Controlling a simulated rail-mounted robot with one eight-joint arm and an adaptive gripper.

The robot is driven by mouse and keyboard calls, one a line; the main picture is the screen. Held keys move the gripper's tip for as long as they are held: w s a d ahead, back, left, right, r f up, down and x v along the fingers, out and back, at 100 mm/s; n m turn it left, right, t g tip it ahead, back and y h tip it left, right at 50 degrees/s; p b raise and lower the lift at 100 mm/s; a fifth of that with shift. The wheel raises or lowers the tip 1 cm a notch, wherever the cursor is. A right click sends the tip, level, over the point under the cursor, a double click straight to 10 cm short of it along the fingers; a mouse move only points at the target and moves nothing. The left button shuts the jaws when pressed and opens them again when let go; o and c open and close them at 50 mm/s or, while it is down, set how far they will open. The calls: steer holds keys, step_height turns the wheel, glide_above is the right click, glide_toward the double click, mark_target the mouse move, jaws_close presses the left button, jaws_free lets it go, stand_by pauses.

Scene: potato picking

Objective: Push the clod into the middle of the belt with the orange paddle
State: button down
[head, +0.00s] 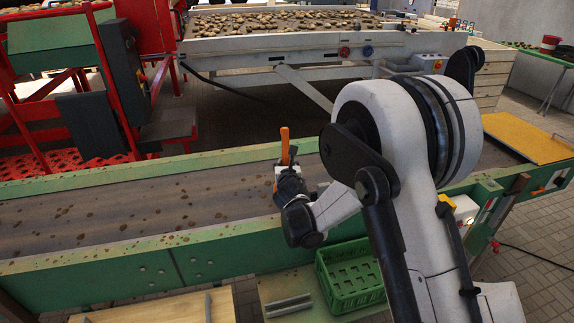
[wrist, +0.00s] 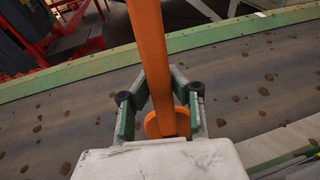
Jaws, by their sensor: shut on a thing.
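My gripper (head: 283,168) is over the belt (head: 225,188) in the head view and is shut on the orange paddle (head: 284,146). In the wrist view the fingers of my gripper (wrist: 158,98) sit on either side of the paddle (wrist: 152,55), whose shaft runs up and out of the picture. A rounded orange part lies between the fingers. Small brown lumps lie scattered on the belt (wrist: 235,105), one of them (wrist: 264,91) right of the paddle. I cannot tell which one is the clod. The paddle's far end is out of the wrist view.
Green side rails (head: 130,252) border the belt. A green crate (head: 362,297) stands below the near side. A yellow board (head: 528,138) lies at the belt's right end. Red machinery (head: 150,30) and a second belt with potatoes (head: 270,22) stand behind.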

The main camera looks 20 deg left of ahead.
steer(key=shift+w+a+b, duration=0.5)
steer(key=shift+w+a, duration=2.7)
steer(key=shift+w, duration=1.1)
step_height(320, 180, up, 6)
steer(key=s+d, duration=0.1)
steer(key=shift+s+d+p, duration=0.2)
steer(key=shift+s+p, duration=0.15)
steer(key=shift+s, duration=0.05)
steer(key=shift+r, duration=0.1)
